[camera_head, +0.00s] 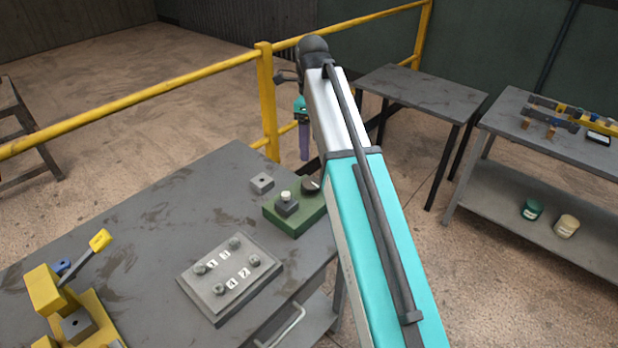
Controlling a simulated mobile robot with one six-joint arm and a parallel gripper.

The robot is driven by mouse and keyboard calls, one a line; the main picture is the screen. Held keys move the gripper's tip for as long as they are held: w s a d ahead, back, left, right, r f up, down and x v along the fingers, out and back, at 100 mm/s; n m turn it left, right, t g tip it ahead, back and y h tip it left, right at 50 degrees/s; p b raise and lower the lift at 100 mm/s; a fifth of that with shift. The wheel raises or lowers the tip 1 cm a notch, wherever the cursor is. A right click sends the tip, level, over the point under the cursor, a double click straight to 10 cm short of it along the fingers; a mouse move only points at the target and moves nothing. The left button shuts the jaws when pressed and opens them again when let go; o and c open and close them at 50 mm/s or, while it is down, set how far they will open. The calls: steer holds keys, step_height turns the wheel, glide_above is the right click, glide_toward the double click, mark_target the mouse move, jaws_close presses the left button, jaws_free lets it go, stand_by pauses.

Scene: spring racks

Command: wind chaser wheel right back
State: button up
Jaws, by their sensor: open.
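A dark round wheel or dial (312,185) with a pale mark sits at the right end of a green block (295,222) on the near bench. It is the only wheel-like part I make out clearly; no label names it as the chaser. A grey block with a pale round button (286,196) stands on the same green block. My gripper (304,150) shows small beyond the bench's far edge, below the teal wrist, pointing down and apart from the green block. It is open; only a purplish finger-like part shows, and my arm hides the rest.
On the near bench (150,215) are a grey plate with several knobs (212,306), a small grey block (262,183) and a yellow lever fixture (43,291). A yellow rail (266,100) runs behind. A bare table (425,90) and a shelved bench (490,118) stand right.

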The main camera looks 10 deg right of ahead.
steer(key=shift+f, duration=0.1)
steer(key=p, duration=0.1)
glide_above(311, 183)
steer(key=shift+d+f, duration=0.1)
steer(key=shift+f, duration=2.85)
steer(key=shift+w+f+p, duration=0.1)
steer(key=shift+f+p, duration=0.95)
steer(key=shift+f, duration=2.75)
steer(key=c, duration=1)
steer(key=shift+c, duration=0.2)
